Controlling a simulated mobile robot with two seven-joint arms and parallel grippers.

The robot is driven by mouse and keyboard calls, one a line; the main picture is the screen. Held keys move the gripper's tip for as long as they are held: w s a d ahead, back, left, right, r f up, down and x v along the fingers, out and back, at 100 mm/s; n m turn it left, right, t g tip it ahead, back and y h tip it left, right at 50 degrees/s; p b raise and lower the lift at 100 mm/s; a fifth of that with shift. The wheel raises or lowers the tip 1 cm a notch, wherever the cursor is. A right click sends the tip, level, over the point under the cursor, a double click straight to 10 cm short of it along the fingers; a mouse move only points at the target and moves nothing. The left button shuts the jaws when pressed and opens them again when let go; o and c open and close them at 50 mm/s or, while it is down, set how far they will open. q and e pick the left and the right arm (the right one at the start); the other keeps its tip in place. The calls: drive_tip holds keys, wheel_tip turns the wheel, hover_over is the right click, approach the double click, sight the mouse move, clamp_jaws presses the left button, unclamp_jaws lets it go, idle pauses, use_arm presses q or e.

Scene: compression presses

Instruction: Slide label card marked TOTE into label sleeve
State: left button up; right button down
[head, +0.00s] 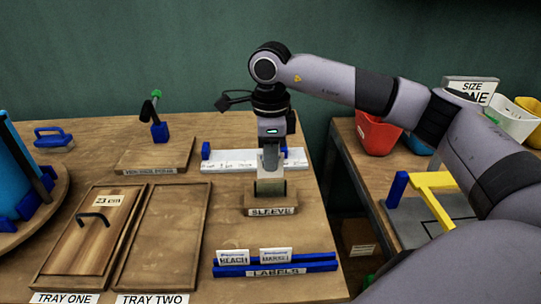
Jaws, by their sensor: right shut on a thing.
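My right gripper (270,176) points down over the sleeve (285,197), a small wooden holder with a SLEEVE plate on its front. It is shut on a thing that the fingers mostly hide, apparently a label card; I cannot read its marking. I cannot tell whether the held thing is inside the sleeve or just above it. The blue labels rack (277,269) stands in front of the sleeve. It holds two white cards, apparently marked REACH (233,256) and MARKET (276,254). My left gripper is not in view.
A white ruled strip with blue ends (228,160) lies behind the sleeve. Tray one (85,235), with a handled lid, and the empty tray two (165,235) lie left. A wooden board with a blue clamp (160,132) is behind them. A side table with bins (376,134) stands right.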

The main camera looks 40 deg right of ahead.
drive_tip(key=shift+f+b, duration=1.5)
drive_tip(key=shift+f, duration=0.6)
drive_tip(key=c, duration=1.2)
unclamp_jaws()
drive_tip(key=shift+r, duration=3.65)
